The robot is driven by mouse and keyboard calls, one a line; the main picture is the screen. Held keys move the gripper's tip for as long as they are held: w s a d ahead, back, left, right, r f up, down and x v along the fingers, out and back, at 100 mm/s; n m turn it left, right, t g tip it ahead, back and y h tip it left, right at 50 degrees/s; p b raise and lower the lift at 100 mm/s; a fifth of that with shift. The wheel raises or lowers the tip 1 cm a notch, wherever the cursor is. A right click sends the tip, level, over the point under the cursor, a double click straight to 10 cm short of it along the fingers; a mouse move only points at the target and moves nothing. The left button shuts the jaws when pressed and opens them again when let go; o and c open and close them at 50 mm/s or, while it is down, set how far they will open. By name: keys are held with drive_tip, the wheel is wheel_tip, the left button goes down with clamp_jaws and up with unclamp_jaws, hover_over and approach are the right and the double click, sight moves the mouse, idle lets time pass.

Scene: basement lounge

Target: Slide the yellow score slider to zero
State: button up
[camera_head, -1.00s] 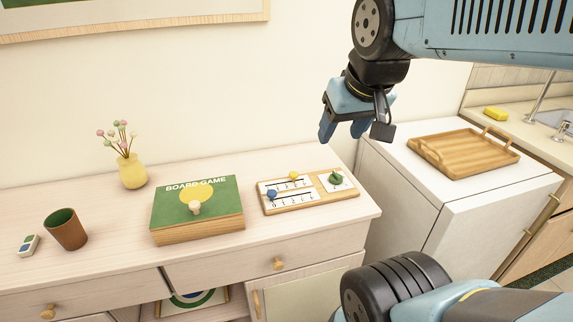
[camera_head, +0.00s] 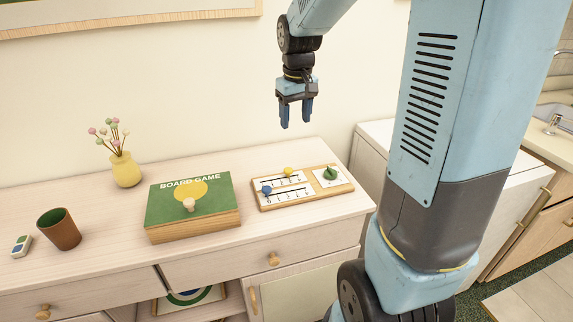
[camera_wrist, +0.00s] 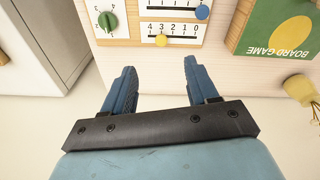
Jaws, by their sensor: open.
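The yellow score slider (camera_head: 289,171) is a small round knob on the upper track of a wooden score board (camera_head: 326,190) lying on the cabinet top. A blue slider (camera_head: 267,189) sits on the lower track, and a green dial (camera_head: 331,173) is at the board's right end. My gripper (camera_head: 296,118) hangs above and behind the board, fingers down, apart and empty. In the wrist view my open gripper (camera_wrist: 155,82) is clear of the knob.
A green board game box (camera_head: 225,210) with a pale knob on top lies left of the board. A yellow vase of flowers (camera_head: 126,170), a brown cup (camera_head: 60,230) and a small device (camera_head: 21,245) stand farther left. The wall is close behind.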

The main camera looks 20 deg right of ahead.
drive_tip(key=g, duration=0.1)
hover_over(289, 170)
wheel_tip(289, 170, down, 6)
drive_tip(key=shift+n, duration=0.3)
wheel_tip(289, 170, down, 14)
drive_tip(key=shift+f, duration=0.1)
clamp_jaws()
idle(0.5)
